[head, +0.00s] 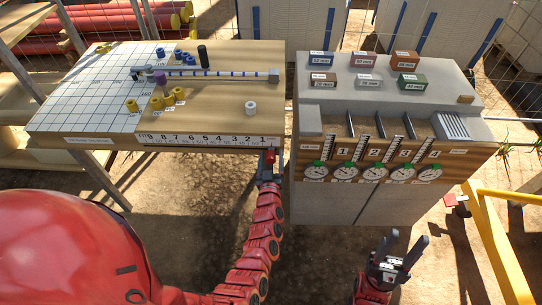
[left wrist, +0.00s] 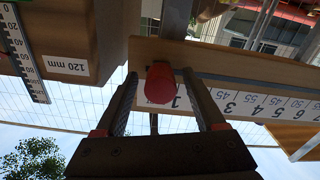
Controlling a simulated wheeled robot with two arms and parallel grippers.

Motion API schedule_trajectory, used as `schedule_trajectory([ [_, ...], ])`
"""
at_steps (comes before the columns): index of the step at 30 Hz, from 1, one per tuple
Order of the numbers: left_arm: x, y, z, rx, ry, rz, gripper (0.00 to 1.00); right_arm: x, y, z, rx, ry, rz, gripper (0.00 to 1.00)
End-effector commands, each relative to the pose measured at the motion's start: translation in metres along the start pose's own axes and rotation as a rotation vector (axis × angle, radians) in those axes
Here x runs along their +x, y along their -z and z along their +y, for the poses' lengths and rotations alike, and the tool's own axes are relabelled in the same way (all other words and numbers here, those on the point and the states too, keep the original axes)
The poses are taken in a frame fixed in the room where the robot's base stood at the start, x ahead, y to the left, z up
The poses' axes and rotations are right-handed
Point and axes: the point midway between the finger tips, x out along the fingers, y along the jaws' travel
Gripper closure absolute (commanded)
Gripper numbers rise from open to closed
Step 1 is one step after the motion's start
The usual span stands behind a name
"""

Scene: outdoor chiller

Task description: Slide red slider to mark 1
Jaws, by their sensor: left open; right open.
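The red slider (head: 270,156) is a small red knob on the front edge of the wooden table, beside mark 1 at the right end of the number strip (head: 205,139). In the left wrist view the red slider (left wrist: 159,84) appears close to the printed 1, slightly off to its left and partly overlapping the strip. My left gripper (head: 269,170) is open, with its fingers on either side of the slider; contact cannot be told. My right gripper (head: 405,248) is open and empty, in front of the concrete block.
The wooden table (head: 225,110) carries a white grid board, blue and yellow pieces and a white cylinder. The block at right has gauges (head: 373,172) and coloured bricks. A yellow rail (head: 500,240) stands at far right. Sandy ground lies between.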

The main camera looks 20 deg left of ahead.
Motion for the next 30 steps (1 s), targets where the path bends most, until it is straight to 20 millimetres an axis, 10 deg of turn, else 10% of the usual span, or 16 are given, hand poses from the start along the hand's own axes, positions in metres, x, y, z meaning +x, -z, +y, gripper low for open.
schedule_trajectory([
  [9,0.0026,0.0002,-0.0006,0.001,0.001,0.001,0.29,0.0002,0.0,0.0,0.0,0.0,0.0,0.5],
  [21,0.0025,0.0003,-0.0004,0.001,0.001,0.001,0.99,0.0002,0.0001,0.0,0.0,0.0,0.0,0.5],
  [30,0.0025,0.0003,-0.0004,0.001,0.0,0.001,1.0,0.0002,0.0,0.0,0.0,0.0,0.0,0.5],
])
